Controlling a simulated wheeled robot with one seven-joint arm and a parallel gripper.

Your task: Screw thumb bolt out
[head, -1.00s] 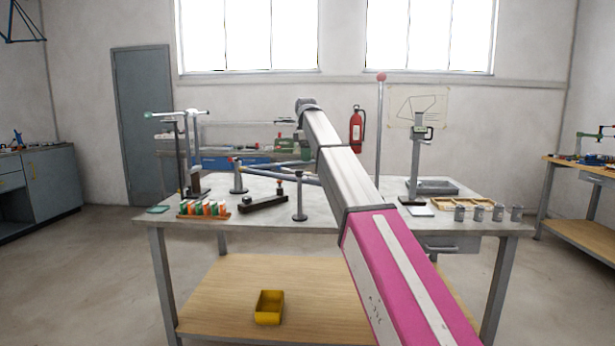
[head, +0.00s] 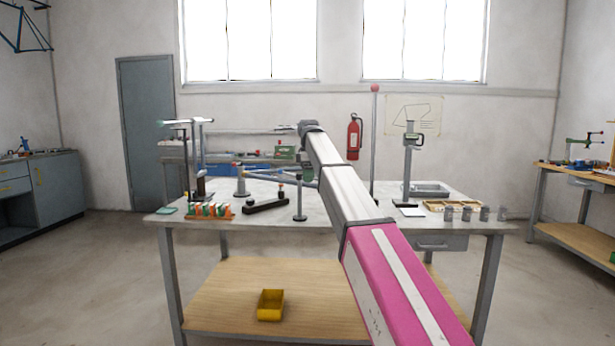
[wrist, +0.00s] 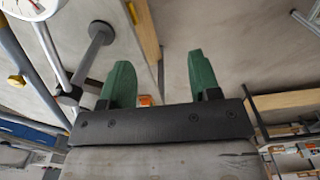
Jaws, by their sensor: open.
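I cannot make out the thumb bolt for certain in either view. A dark bar (head: 265,206) with a small red-topped knob (head: 281,188) lies on the table, and upright posts (head: 299,200) holding grey-blue tubes stand around it. In the wrist view, my gripper (wrist: 162,82) is open, with two green fingers wide apart and nothing between them. A grey post with a round disc (wrist: 101,33) shows beyond the left finger, apart from it. In the head view my arm stretches over the table, and I cannot clearly tell the gripper there.
The table (head: 340,225) carries a rack of orange, green and white pieces (head: 210,211), a tall height stand (head: 408,165), a wooden tray (head: 452,205) and several grey cups (head: 484,214). A yellow bin (head: 270,305) sits on the lower shelf. The floor around the table is clear.

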